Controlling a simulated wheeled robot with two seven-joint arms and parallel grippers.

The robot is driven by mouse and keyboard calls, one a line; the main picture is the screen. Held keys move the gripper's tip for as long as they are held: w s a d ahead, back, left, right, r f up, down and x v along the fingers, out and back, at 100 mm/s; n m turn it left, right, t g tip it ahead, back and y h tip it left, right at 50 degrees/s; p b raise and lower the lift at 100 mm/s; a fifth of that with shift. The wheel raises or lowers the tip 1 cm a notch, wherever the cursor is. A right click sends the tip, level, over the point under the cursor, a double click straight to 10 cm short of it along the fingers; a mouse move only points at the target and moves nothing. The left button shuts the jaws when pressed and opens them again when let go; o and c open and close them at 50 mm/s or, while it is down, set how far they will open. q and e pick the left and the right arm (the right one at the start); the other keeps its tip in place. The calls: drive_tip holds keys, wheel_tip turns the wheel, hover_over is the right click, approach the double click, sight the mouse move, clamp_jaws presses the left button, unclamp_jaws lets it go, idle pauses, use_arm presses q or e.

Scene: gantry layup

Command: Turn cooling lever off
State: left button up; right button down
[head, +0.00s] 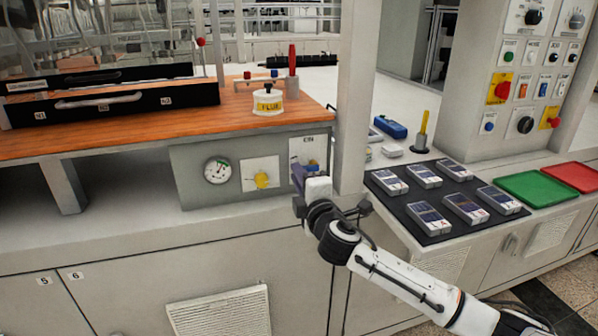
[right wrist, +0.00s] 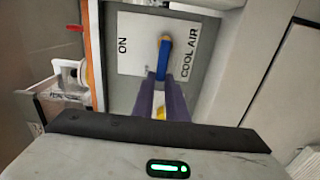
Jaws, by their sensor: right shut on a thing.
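The cooling lever (right wrist: 164,58) is blue with an orange-yellow end in the right wrist view. It sits on a white plate (right wrist: 133,40) marked ON and COOL AIR; any other marking is hidden. The plate also shows in the head view (head: 308,145), at the right end of the grey control panel, partly covered by my gripper. My right gripper (right wrist: 162,77) has its purple fingers shut on the lever's lower end as seen in the wrist view. In the head view the right gripper (head: 299,174) reaches the panel from the front right. My left gripper is not in view.
A gauge (head: 217,171) and a yellow knob (head: 262,180) sit left of the plate. A white post (head: 355,95) stands close on the right. A glue pot (head: 267,101) is on the wooden top above. A black mat (head: 408,213) holding several devices lies to the right.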

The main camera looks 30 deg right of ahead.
drive_tip(key=shift+f, duration=0.2)
idle(0.3)
drive_tip(key=c, duration=1.8)
unclamp_jaws()
drive_tip(key=shift+o, duration=0.2)
drive_tip(key=shift+s+r, duration=0.1)
drive_tip(key=v, duration=1)
drive_tip(key=shift+b, duration=0.35)
drive_tip(key=shift+s+d, duration=0.1)
